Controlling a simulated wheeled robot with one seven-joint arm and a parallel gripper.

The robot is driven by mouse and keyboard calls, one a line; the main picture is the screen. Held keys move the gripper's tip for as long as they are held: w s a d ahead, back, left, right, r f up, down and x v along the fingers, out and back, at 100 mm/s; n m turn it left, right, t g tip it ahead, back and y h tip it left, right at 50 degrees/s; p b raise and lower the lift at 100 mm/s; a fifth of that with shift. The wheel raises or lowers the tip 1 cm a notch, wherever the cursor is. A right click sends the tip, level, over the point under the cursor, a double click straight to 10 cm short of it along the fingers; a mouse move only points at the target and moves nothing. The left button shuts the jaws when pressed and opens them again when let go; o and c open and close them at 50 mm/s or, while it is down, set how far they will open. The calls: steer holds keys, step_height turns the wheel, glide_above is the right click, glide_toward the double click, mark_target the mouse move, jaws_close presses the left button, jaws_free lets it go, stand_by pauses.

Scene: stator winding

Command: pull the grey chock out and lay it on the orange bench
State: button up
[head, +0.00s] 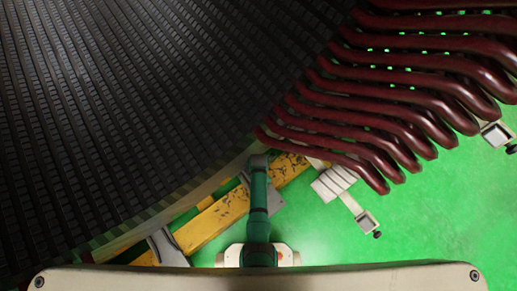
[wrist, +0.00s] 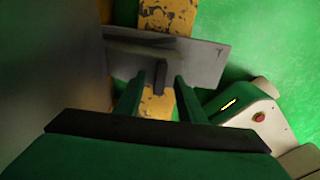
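In the wrist view a grey plate-like piece, which looks like the chock (wrist: 200,62), lies across a worn orange-yellow strip (wrist: 155,105). A short dark handle (wrist: 161,76) stands up from it. My gripper (wrist: 158,84) is open, its two green fingers apart. The handle shows between the fingertips in the picture; I see no contact. In the head view my green arm reaches over the orange strip (head: 205,224) and hides the fingers. Grey parts show beside the arm, one of them to its right (head: 276,203). I cannot tell whether the strip is the bench.
The dark curved stator core (head: 120,110) fills the upper left of the head view. Red coil ends (head: 400,120) fan out at upper right. Another grey piece (head: 165,248) lies at lower left by the strip. Green floor (head: 430,220) is open at lower right.

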steer(key=shift+f, duration=1.2)
steer(key=shift+c, duration=0.6)
jaws_close()
